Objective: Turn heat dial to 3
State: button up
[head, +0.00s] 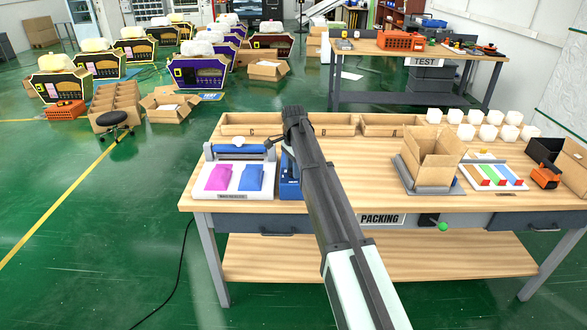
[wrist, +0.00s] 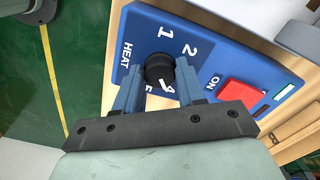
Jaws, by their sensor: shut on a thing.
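The heat dial is a black round knob (wrist: 158,68) on a blue panel (wrist: 225,62) marked HEAT. In the wrist view, my gripper (wrist: 160,80) has one blue-grey finger on each side of the knob and is shut on it. The printed 1 and 2 show clearly beyond the knob. A 4 and a 5 show between the fingers, partly crowded by the gripper. I see no 3, and I cannot tell which number the dial points to. In the head view, the blue control box (head: 290,182) is partly behind my arm.
A red ON switch (wrist: 240,94) sits close right of the fingers. In the head view, the sealer with its blue bar (head: 236,148) and pink (head: 217,177) and blue (head: 251,178) pouches stands left of the box.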

jog(key=c, duration=0.3)
jog(key=shift+c, duration=0.2)
jog(key=n, duration=0.4)
jog(key=shift+n, duration=0.4)
jog(key=n, duration=0.4)
jog(key=shift+n, duration=0.4)
jog(key=o, duration=1.1)
jog(key=shift+c, duration=0.2)
jog(key=shift+r, duration=0.1)
